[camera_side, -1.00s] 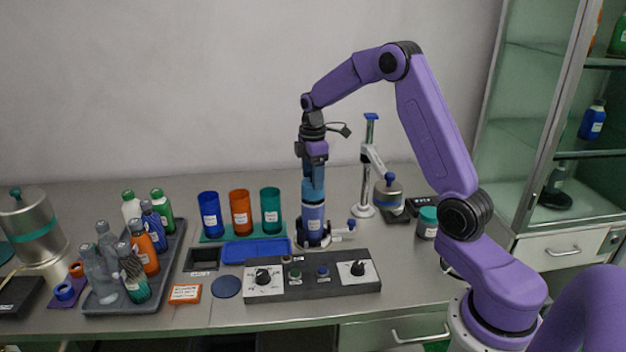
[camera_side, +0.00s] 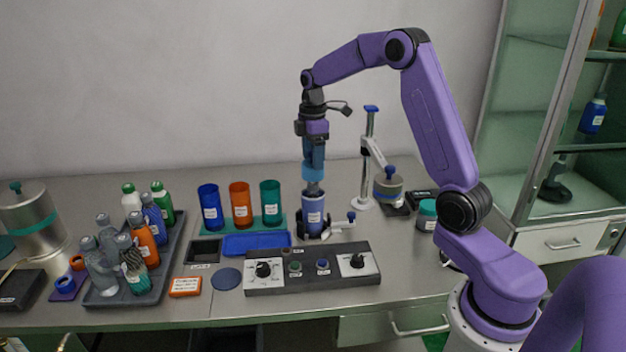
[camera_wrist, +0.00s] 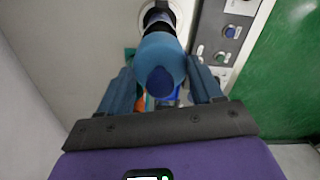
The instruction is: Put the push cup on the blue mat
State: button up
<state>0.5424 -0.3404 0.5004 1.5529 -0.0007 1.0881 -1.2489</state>
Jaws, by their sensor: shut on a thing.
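My gripper (camera_side: 313,158) is shut on the light blue push cup (camera_side: 313,172) and holds it upright above a bottle. In the wrist view the push cup (camera_wrist: 172,58) with its dark blue knob (camera_wrist: 160,82) sits between my two fingers. The grey bottle top (camera_side: 313,188) shows just below the cup and rises out of a blue sleeve (camera_side: 313,214) in the black holder. I cannot tell whether the cup still touches the bottle top. A round blue mat (camera_side: 226,279) lies bare on the bench, left of the control box.
The control box (camera_side: 307,270) stands in front of the holder. A blue tray (camera_side: 256,244), a black tray (camera_side: 204,251) and a rack with blue, orange and teal sleeves (camera_side: 240,205) lie left of it. An orange labelled block (camera_side: 185,287) is beside the mat. A post stand (camera_side: 369,160) rises right.

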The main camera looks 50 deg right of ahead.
jog(key=s+a+f+n, duration=0.2)
jog(key=s+a, duration=0.1)
jog(key=a, duration=0.6)
jog(key=s+a+f+n, duration=0.2)
jog(key=a, duration=0.6)
jog(key=s+a+f+n, duration=0.2)
jog(key=s+a, duration=0.1)
jog(key=a, duration=0.6)
send_near(226, 278)
jog(key=shift+f, duration=1.5)
